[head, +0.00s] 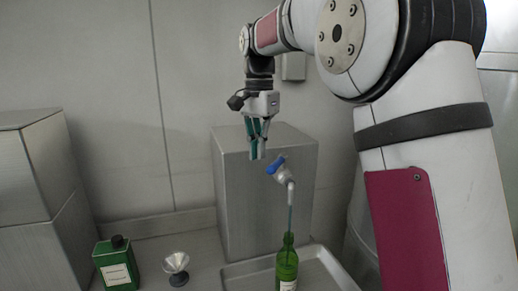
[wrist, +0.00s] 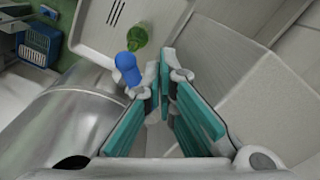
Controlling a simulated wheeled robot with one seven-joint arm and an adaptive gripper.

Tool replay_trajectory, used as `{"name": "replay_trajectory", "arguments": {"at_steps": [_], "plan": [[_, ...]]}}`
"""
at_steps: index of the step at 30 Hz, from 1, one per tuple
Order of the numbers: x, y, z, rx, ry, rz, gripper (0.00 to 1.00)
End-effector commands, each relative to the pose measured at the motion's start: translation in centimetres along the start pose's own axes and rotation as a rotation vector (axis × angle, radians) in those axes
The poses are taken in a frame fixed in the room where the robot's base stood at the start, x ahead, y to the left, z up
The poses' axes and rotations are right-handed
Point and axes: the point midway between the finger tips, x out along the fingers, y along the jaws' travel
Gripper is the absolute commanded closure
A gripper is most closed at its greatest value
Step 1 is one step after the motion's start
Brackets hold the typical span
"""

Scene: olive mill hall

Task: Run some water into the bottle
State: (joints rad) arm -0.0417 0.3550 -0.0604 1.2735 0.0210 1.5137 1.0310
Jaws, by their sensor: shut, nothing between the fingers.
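The green bottle (head: 287,267) stands upright in the tray under the tap (head: 285,178) in the head view. A thin stream of water (head: 290,218) runs from the spout down into the bottle's mouth. The level inside cannot be made out. The tap has a blue lever (head: 275,165) and is fixed to a metal box. My gripper (head: 258,153) is shut and empty, above and left of the lever, apart from it. In the wrist view the shut fingers (wrist: 167,68) are just right of the blue lever (wrist: 128,68), with the bottle (wrist: 138,37) beyond.
The metal box (head: 240,200) stands against the wall behind the tray (head: 242,278). A dark green can (head: 116,265) and a small metal funnel (head: 176,268) stand on the counter to the left. A blue crate (wrist: 38,50) shows at left in the wrist view.

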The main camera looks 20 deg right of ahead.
Motion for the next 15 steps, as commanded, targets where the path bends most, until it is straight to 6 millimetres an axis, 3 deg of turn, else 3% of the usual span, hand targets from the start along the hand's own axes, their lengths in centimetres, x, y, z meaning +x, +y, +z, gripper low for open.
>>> {"name": "replay_trajectory", "arguments": {"at_steps": [15], "plan": [[3.0,0.1,0.0,0.0,-0.001,0.002,1.0]]}}
